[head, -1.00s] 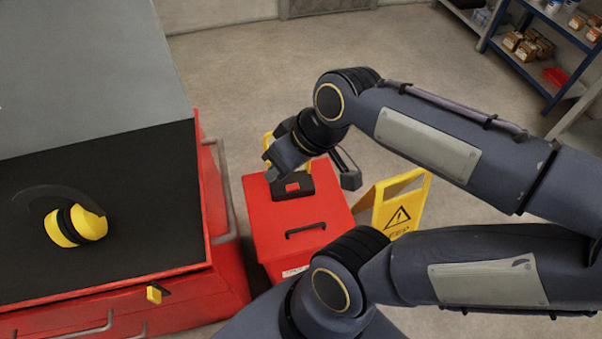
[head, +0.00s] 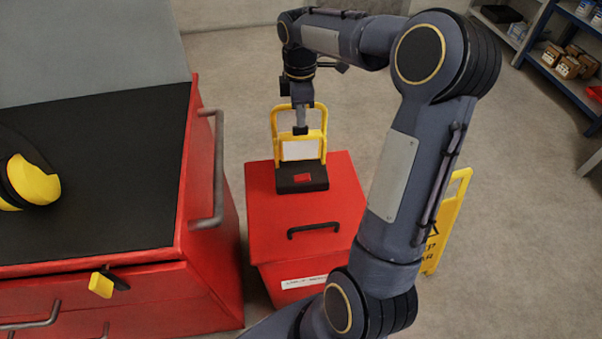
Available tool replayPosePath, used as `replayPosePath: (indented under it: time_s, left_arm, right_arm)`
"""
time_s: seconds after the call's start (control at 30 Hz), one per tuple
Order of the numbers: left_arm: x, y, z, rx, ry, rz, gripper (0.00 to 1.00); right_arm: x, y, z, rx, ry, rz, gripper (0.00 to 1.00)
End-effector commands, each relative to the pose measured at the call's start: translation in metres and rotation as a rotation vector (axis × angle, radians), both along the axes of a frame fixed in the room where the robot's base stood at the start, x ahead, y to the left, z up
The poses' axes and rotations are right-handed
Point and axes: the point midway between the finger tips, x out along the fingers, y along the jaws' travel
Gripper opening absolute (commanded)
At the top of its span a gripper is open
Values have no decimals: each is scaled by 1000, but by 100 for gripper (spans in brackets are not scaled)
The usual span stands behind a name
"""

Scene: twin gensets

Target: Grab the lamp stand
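The lamp stand (head: 302,181) has a black base with a red patch and a yellow tubular frame. It stands upright on the lid of a red chest (head: 265,225). My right gripper (head: 301,130) points down at the upper part of the yellow frame and overlaps it in the head view. The fingers look narrow and close together, and I cannot tell whether they are shut on the frame or just beside it. My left gripper is not in view.
A red cabinet with a black top (head: 110,190) stands at left, with yellow ear defenders (head: 32,182) on it. A yellow floor sign (head: 448,225) stands right of the chest, partly behind my arm. Shelves (head: 560,60) stand at far right. Floor is open behind the chest.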

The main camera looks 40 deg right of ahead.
Motion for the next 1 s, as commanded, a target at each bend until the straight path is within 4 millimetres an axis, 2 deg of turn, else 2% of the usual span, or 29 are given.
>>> replayPosePath:
  time_s: [0.03, 0.1, 0.23, 0.5, 0.63, 1.0]
  left_arm:
    - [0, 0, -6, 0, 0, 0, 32]
    - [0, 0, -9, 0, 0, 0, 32]
    - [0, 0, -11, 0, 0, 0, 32]
    - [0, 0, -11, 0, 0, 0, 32]
    - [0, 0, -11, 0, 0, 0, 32]
    - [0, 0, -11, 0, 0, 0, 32]
  right_arm:
    - [-1, 0, -13, 1, 4, 0, 16]
    - [-1, 0, -23, 1, 3, -1, 16]
    - [-1, 0, -35, 1, 1, -1, 16]
    - [-1, 0, -36, 1, -1, -1, 16]
    - [-1, 0, -36, 1, -1, -1, 0]
    - [-1, 1, -36, 1, -1, -1, 0]
